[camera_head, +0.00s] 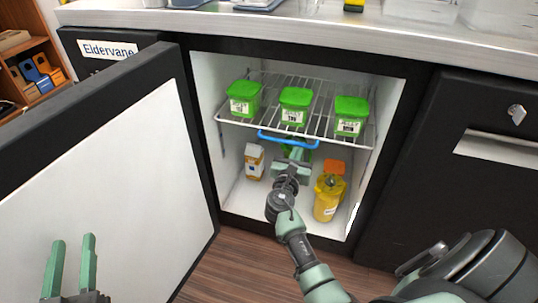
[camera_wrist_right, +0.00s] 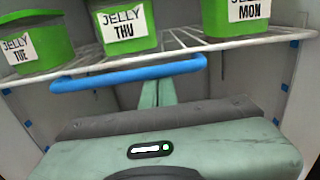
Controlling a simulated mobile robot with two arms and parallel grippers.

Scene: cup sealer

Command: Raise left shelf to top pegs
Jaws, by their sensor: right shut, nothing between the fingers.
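The wire shelf (camera_head: 270,121) hangs level inside the open cabinet, with a blue handle (camera_head: 288,139) along its front edge. The shelf (camera_wrist_right: 190,44) and handle (camera_wrist_right: 130,75) fill the upper right wrist view. Green jelly tubs (camera_head: 244,98) (camera_head: 295,105) (camera_head: 350,115) stand on the shelf. My right gripper (camera_head: 297,152) is shut and empty, reaching into the cabinet just below the handle. In the wrist view its fingers (camera_wrist_right: 158,92) point inward under the handle; whether they touch it is unclear. My left gripper (camera_head: 73,262) is open and empty before the door.
Blue pegs (camera_wrist_right: 285,87) dot the side walls. The open door (camera_head: 110,160) blocks the left.

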